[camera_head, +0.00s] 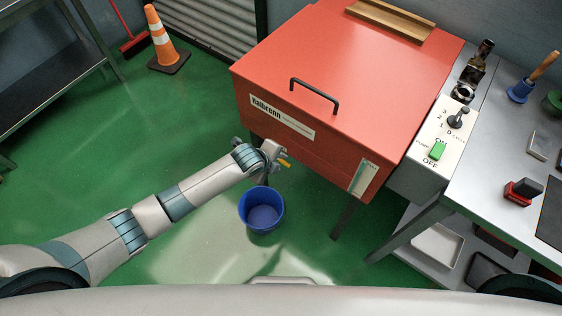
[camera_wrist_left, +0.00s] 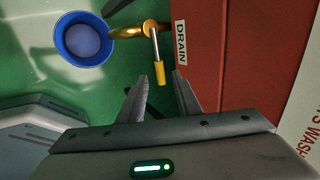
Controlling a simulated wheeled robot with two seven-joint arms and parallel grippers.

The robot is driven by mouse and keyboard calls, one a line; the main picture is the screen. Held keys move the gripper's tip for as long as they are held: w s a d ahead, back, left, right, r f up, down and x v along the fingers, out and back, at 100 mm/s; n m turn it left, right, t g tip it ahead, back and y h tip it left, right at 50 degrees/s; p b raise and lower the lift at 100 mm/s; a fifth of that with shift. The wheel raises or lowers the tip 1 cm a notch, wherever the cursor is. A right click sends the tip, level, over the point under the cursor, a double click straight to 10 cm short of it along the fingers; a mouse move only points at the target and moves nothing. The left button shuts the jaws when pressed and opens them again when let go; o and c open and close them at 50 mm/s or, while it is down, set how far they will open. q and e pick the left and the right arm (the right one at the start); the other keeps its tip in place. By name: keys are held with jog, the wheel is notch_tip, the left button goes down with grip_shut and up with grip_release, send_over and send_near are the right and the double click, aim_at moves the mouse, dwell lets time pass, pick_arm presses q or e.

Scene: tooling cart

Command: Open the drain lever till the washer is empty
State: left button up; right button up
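The red washer (camera_head: 340,75) stands at the centre with its lid down. A brass drain pipe (camera_wrist_left: 128,32) with a lever (camera_wrist_left: 159,72) shows in the left wrist view beside a DRAIN label (camera_wrist_left: 181,42). The lever has a yellow grip, also visible in the head view (camera_head: 285,163). My left gripper (camera_wrist_left: 162,88) is open, its fingertips on either side of the line of the lever's grip and just short of its end. A blue bucket (camera_head: 247,210) stands on the floor below the spout. My right gripper is out of view.
A narrow gauge strip (camera_head: 362,178) is on the washer's front; its level is unclear. A switch panel (camera_head: 445,130) and grey bench (camera_head: 500,150) stand at right. A traffic cone (camera_head: 160,40) is at back left. The green floor at left is mostly clear.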

pick_arm(q)
jog(key=shift+x, duration=1.45)
grip_shut()
